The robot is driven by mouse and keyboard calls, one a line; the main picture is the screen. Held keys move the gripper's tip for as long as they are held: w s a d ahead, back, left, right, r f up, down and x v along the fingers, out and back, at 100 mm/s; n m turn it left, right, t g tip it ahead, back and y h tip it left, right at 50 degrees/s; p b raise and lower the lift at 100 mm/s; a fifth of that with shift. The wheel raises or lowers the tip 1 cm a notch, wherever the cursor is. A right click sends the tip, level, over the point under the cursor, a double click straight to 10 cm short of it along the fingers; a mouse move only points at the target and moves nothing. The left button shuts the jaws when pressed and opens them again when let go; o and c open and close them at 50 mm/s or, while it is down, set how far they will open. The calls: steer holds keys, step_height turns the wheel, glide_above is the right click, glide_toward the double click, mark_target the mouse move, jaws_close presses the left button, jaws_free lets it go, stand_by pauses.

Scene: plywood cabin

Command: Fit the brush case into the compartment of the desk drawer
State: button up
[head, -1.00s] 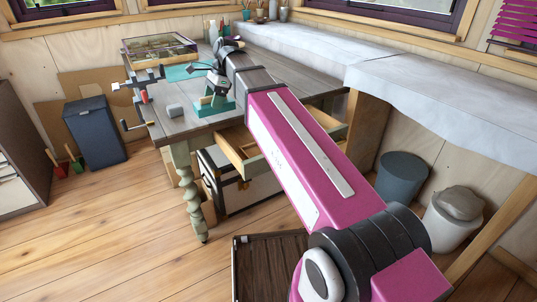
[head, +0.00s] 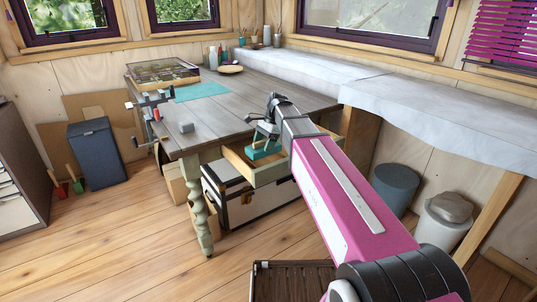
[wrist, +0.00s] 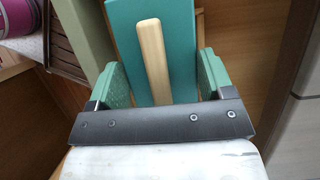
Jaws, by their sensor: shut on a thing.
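The brush case (head: 262,154) is teal, and in the wrist view the case (wrist: 184,45) has a pale wooden strip along its top. My gripper (head: 266,131) is shut on it, with a green finger on each side in the wrist view (wrist: 165,78). The desk drawer (head: 262,176) is pulled out under the desk's right side. The case is over the drawer opening, near its front left; I cannot tell whether its underside is above the rim or below it. The compartment is hidden by the drawer wall, the case and my gripper.
A white trunk (head: 240,204) stands below the drawer. A grey bin (head: 395,188) stands to the right.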

steer(key=w+d+f, duration=0.1)
steer(key=w+f, duration=0.1)
steer(key=shift+w+d, duration=0.4)
steer(key=shift+f, duration=2)
steer(key=shift+f, duration=0.35)
steer(key=o, duration=0.9)
steer(key=shift+s, duration=0.1)
steer(key=shift+o, duration=0.9)
steer(key=v, duration=1.2)
steer(key=shift+r, duration=0.45)
